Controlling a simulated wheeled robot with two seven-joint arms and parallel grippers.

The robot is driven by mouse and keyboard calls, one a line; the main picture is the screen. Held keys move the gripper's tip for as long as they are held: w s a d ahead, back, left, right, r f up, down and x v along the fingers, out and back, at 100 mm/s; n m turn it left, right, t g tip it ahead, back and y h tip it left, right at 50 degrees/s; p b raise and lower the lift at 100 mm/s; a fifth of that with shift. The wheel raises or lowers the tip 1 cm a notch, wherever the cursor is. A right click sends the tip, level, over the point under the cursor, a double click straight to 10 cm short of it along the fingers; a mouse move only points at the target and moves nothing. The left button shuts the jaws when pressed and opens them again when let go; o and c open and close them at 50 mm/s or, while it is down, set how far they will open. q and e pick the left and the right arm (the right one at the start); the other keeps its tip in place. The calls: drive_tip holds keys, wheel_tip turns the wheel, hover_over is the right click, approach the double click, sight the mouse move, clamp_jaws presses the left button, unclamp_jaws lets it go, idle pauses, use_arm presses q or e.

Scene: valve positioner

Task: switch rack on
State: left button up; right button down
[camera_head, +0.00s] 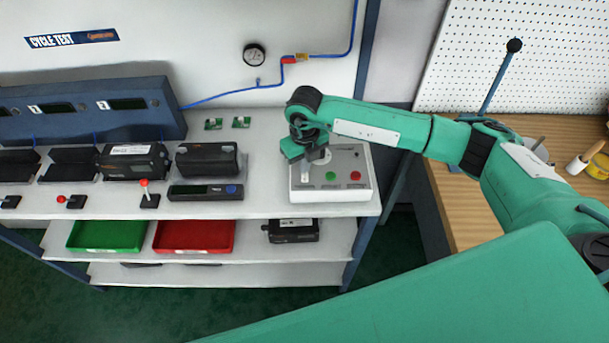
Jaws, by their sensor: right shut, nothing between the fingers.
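The rack (262,208) is a white bench with blue posts and lower shelves, filling the left and middle of the head view. A light grey control box (342,156) sits at the right end of its top shelf, with a green button (330,176) and a red button (355,176) on its face. My right gripper (314,160) is shut and empty at the upper left part of the box. It hides that part, and I cannot tell whether it touches anything there. My left gripper is not in view.
A blue console (100,112) and several black devices stand left on the top shelf. Small red-knobbed levers (145,190) stand along its front. A green tray (106,236) and a red tray (195,236) lie on the shelf below. A wooden table (465,215) is at right.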

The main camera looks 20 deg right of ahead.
drive_tip(key=shift+f+b, duration=0.45)
drive_tip(key=shift+f, duration=0.15)
drive_tip(key=shift+r, duration=0.2)
drive_tip(key=shift+r+p, duration=0.45)
drive_tip(key=shift+r, duration=0.15)
drive_tip(key=shift+r+p, duration=1.1)
drive_tip(key=shift+r, duration=1.7)
drive_tip(key=shift+a+f, duration=0.1)
